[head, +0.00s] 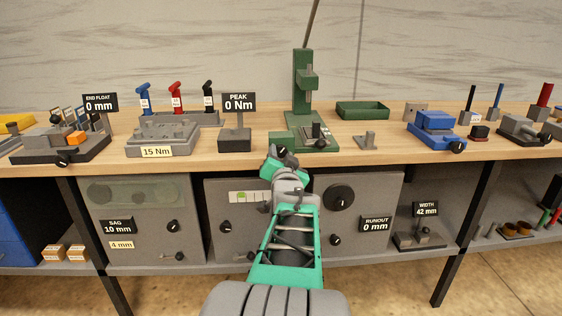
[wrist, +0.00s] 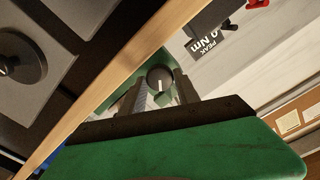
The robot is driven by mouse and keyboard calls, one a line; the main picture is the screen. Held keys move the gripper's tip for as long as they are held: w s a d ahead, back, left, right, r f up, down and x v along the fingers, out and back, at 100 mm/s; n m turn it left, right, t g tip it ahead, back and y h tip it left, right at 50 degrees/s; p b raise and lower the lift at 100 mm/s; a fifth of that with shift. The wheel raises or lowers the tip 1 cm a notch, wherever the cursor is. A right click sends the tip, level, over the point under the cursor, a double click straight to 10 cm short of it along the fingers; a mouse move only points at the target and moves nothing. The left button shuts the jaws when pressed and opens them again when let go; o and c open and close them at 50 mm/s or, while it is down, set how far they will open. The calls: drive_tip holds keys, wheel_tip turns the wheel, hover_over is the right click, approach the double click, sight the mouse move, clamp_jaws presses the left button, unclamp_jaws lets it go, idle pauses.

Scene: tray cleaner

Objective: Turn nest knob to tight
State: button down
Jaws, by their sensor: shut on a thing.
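The nest knob (wrist: 157,73) is round and dark with a white pointer line, which lies nearly upright in the wrist view. It sits at the front of the green press (head: 303,78) on the bench. My gripper (wrist: 163,90) has one finger on each side of the knob and is shut on it. In the head view my gripper (head: 283,160) reaches up to the press base at the bench's front edge, and the knob is mostly hidden there. I cannot read any tight or loose marking.
The wooden bench edge (wrist: 120,85) runs close beside my gripper. A PEAK display (head: 239,104) reading 0 Nm stands left of the press. A small grey bracket (head: 367,140) and a green tray (head: 362,110) are to its right. Grey panels with knobs (head: 340,197) are below.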

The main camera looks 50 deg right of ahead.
drive_tip(key=m+b, duration=0.2)
drive_tip(key=m, duration=0.3)
drive_tip(key=shift+f, duration=0.1)
drive_tip(key=shift+m+b, duration=0.65)
drive_tip(key=shift+m, duration=1.85)
drive_tip(key=c, duration=0.9)
unclamp_jaws()
drive_tip(key=p+v, duration=0.1)
drive_tip(key=v, duration=0.6)
drive_tip(key=shift+s+a, duration=0.25)
drive_tip(key=shift+a, duration=0.05)
